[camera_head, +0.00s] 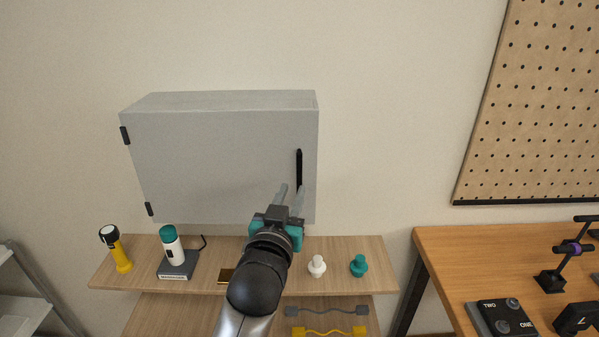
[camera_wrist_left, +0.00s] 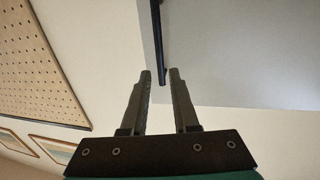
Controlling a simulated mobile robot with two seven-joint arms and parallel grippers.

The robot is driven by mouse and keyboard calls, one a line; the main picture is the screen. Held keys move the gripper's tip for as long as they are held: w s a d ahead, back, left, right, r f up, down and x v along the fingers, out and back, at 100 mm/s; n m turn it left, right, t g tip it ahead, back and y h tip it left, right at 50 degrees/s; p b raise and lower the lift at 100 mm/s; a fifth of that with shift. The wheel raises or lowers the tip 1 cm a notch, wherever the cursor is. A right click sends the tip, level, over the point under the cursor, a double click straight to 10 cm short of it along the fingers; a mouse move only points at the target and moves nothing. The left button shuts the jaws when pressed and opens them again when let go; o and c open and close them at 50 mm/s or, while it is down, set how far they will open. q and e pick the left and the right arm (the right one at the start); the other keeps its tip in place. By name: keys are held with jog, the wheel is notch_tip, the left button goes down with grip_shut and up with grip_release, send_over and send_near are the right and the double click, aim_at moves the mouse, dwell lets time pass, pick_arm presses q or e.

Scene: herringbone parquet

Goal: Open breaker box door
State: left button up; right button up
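The grey breaker box (camera_head: 220,155) is mounted on the wall above a wooden shelf. Its door looks shut, with two black hinges on the left edge and a black vertical handle (camera_head: 299,170) near the right edge. My left gripper (camera_head: 292,190) is raised in front of the door's lower right part, near the handle's lower end. My right gripper is not in view.
The shelf (camera_head: 110,278) below holds a yellow flashlight (camera_head: 117,250), a white and green bottle (camera_head: 171,245) on a stand, a white knob (camera_head: 317,266) and a teal knob (camera_head: 359,265). A workbench (camera_head: 450,255) stands right, below a pegboard (camera_head: 530,110).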

aim_at(299, 175)
pick_arm(q)
jog(key=shift+w+d, duration=0.25)
jog(key=shift+w, duration=1.1)
jog(key=shift+w+d, duration=0.3)
jog(key=shift+w, duration=1)
jog(key=shift+w+d, duration=0.25)
jog(key=shift+w, duration=1.1)
jog(key=shift+c, duration=0.2)
grip_shut()
